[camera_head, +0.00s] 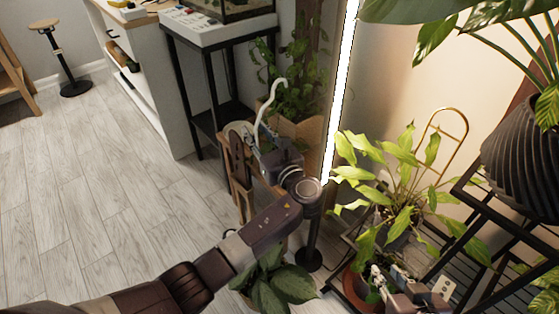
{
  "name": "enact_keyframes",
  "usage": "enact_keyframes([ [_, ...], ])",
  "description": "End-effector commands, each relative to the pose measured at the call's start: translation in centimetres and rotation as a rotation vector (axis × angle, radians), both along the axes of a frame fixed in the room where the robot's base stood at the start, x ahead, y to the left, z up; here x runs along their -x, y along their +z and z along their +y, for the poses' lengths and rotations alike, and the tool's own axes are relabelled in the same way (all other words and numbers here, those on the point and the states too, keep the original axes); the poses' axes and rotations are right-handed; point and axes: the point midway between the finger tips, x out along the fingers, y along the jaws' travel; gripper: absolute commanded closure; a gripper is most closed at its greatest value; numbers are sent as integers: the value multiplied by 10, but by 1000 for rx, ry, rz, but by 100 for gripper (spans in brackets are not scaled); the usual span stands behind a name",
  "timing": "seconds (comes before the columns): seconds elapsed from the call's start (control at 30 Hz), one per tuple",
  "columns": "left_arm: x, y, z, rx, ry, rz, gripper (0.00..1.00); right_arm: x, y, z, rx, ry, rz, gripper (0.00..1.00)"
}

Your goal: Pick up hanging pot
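A white curved hook (268,100) rises beside a leafy green plant in the upper middle; it may be the hanger of the hanging pot, but I cannot make out a pot body under it. My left gripper (258,143) is at the hook's lower end, and its arm comes in from the lower left. Its fingers are small and partly hidden, so I cannot tell whether they hold the hook. My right gripper (385,276) is low on the right, below a yellow-green plant (395,180) and beside a reddish-brown pot (356,284). Its finger opening is unclear.
A wooden stand (241,180) is close beside my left gripper. A bright light tube (341,90) stands upright to the right. A black ribbed pot (520,155) and dark shelf frames crowd the right side. The wooden floor (90,190) is clear at left.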

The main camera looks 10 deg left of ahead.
Motion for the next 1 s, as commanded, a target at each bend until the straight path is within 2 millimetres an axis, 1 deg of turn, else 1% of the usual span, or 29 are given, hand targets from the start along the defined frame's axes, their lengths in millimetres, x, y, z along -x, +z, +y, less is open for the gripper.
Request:
enact_keyframes([
  [0.03, 0, 0, 0, 0, 0, 0, 73, 0, 0, 0, 0, 0, 0, 77],
  [0.2, 0, 0, 0, 0, 0, 0, 92, 0, 0, 0, 0, 0, 1, 77],
  [0.3, 0, 0, 0, 0, 0, 0, 100, 0, 0, 0, 0, 0, 1, 77],
  [0.63, 0, 0, 0, 1, 0, 1, 100, 0, 0, 0, 1, -1, 1, 77],
  [1.0, 0, 4, -1, 1, -1, -3, 100, 2, -1, -1, 3, -1, 12, 77],
])
